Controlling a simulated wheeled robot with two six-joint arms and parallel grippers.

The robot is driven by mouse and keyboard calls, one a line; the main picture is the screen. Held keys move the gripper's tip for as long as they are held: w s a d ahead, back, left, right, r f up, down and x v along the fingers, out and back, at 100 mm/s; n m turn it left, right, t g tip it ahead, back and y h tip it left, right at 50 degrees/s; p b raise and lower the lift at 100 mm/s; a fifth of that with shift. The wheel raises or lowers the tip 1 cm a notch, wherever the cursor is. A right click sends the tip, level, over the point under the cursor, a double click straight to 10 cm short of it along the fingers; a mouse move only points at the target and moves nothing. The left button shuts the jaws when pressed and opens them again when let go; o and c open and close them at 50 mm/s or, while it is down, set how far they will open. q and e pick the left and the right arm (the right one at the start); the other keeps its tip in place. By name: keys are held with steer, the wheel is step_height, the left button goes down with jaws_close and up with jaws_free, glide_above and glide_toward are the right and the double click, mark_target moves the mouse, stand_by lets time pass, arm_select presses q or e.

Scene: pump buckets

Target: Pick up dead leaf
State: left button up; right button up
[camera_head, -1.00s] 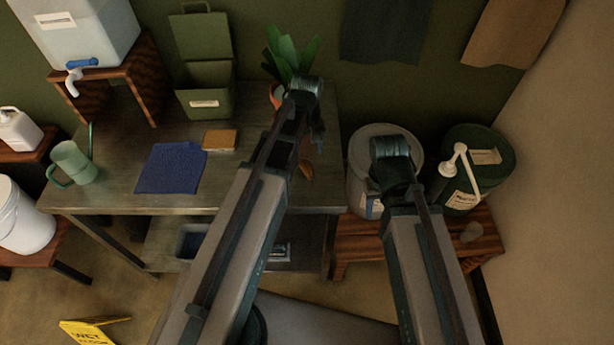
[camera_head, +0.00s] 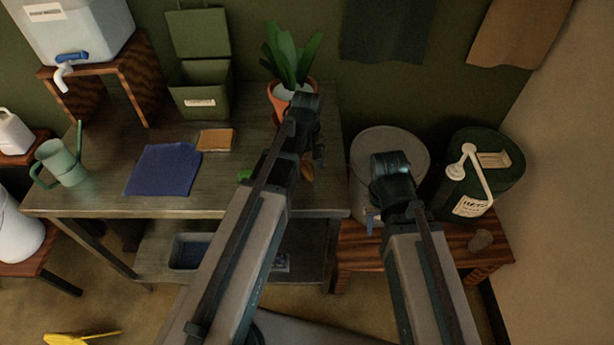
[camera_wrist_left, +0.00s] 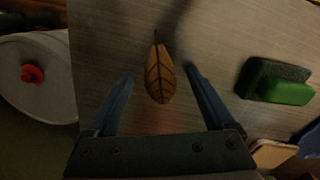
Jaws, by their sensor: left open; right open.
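A brown dead leaf (camera_head: 307,171) lies on the workbench near its right edge, partly hidden by my left arm in the head view. In the left wrist view the leaf (camera_wrist_left: 159,77) lies between the fingers, its stem pointing up the picture. My left gripper (camera_wrist_left: 159,73) is open around it in that view, with space on both sides and nothing held. In the head view my left gripper (camera_head: 318,153) points down over the bench close to the leaf. My right gripper (camera_head: 371,222) is open and points down in front of the grey bucket, its fingers mostly hidden.
The workbench (camera_head: 100,200) holds a potted plant (camera_head: 288,95), blue cloth (camera_head: 163,169), tan sponge (camera_head: 216,139), green bin (camera_head: 200,90) and watering can (camera_head: 66,165). A green scrubber (camera_wrist_left: 280,85) lies right of the leaf. The grey bucket (camera_head: 390,150) and dark pump bucket (camera_head: 482,170) stand right.

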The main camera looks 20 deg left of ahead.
arm_select(q)
steer(key=c, duration=0.9)
steer(key=shift+r, duration=0.1)
